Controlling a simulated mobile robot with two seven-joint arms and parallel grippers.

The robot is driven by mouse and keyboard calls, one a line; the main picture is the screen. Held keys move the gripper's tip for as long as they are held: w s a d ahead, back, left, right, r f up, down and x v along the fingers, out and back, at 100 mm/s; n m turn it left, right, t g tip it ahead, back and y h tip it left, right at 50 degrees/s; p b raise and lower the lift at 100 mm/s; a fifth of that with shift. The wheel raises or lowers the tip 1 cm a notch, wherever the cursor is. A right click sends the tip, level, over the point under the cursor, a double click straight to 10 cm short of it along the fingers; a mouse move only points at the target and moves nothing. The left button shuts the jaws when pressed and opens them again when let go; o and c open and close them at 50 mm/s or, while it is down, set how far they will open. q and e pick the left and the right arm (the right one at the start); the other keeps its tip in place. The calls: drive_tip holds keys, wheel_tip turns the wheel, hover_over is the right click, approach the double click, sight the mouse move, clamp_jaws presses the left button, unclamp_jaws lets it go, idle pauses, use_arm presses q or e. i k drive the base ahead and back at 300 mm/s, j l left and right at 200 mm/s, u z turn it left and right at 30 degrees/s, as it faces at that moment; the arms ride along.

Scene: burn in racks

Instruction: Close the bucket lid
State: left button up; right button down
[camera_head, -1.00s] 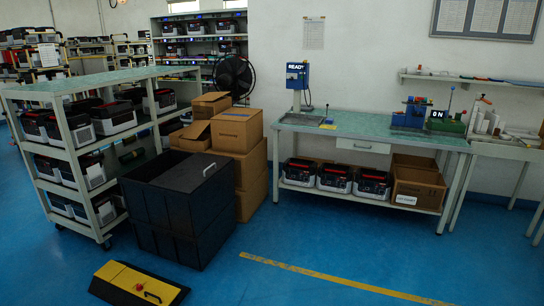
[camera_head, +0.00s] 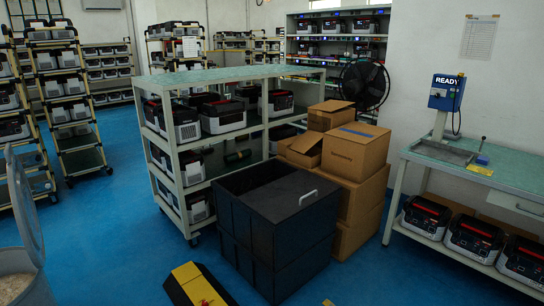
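A grey bucket (camera_head: 38,287) stands at the lower left edge, partly cut off by the picture. Its grey lid (camera_head: 25,205) is open and stands up steeply above the rim. Pale beige material (camera_head: 12,288) shows inside the bucket. Neither of my grippers is in view.
A large black crate (camera_head: 270,225) with a pale handle stands in the middle, beside stacked cardboard boxes (camera_head: 357,155). A yellow and black object (camera_head: 198,287) lies on the floor. A shelf cart (camera_head: 180,165) stands behind; a workbench (camera_head: 480,168) is at right.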

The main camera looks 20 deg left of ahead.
sight(26, 213)
drive_tip(key=i+j+u, duration=0.1)
drive_tip(key=i+u, duration=0.2)
drive_tip(key=u, duration=0.2)
drive_tip(key=i+u, duration=0.25)
drive_tip(key=u, duration=0.2)
drive_tip(key=i+l+u, duration=0.1)
drive_tip(key=i+u, duration=0.2)
drive_tip(key=u, duration=0.2)
drive_tip(key=i+j+u, duration=0.15)
drive_tip(key=i+u, duration=0.15)
drive_tip(key=u, duration=0.2)
drive_tip(key=i+u, duration=0.3)
drive_tip(key=u, duration=0.15)
drive_tip(key=i+u, duration=0.3)
drive_tip(key=u, duration=0.2)
